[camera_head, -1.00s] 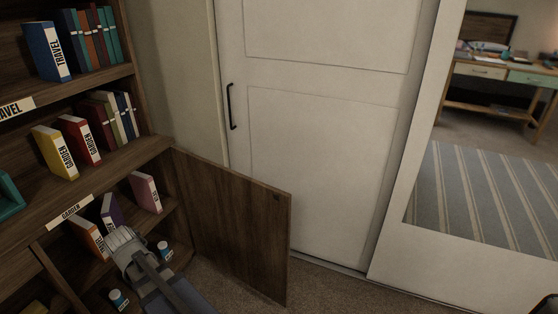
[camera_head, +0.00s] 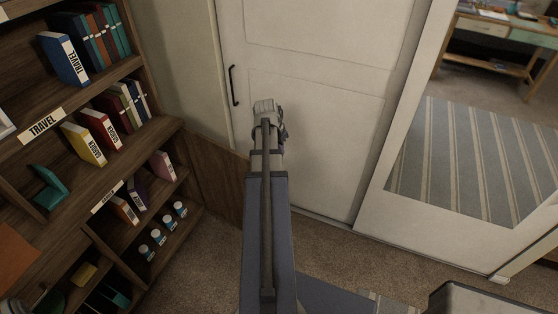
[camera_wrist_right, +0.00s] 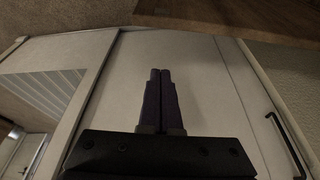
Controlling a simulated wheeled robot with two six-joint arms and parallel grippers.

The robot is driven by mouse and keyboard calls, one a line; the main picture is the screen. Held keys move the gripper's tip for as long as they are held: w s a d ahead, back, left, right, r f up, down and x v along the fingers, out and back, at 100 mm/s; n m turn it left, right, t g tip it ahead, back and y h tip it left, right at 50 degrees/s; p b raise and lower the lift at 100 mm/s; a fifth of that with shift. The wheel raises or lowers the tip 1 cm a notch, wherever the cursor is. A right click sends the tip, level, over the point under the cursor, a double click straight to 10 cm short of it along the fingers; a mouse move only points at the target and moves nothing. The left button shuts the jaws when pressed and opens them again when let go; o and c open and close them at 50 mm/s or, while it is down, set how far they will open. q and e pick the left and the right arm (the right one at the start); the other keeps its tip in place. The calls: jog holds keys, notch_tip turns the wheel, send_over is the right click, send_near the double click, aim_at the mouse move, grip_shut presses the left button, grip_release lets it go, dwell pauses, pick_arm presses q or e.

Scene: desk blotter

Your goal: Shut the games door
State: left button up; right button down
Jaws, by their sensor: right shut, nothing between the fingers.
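The wooden door (camera_head: 222,186), a plain dark-brown panel, stands open at the right side of the bookcase. My right arm hides its free edge in the head view, and I see no games label on it. Its wood also shows along the top of the right wrist view (camera_wrist_right: 240,18). My right gripper (camera_head: 265,106) is above and beyond the door's upper edge, in front of the white sliding door. In the right wrist view the right gripper's fingers (camera_wrist_right: 160,75) are together and empty, apart from the wooden panel. My left gripper is not in view.
The bookcase at left holds books, a travel label (camera_head: 43,126), a garden label (camera_head: 106,196) and several small white-and-blue jars (camera_head: 158,236). The white sliding door (camera_head: 320,130) with a dark handle (camera_head: 234,86) stands behind. Carpet (camera_head: 195,270) is clear before the bookcase.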

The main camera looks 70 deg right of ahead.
notch_tip(320, 180, down, 9)
jog(key=b, duration=0.9)
jog(key=shift+s+d+f, duration=0.1)
jog(key=shift+s+f, duration=0.05)
jog(key=shift+f, duration=0.05)
jog(key=shift+a, duration=0.45)
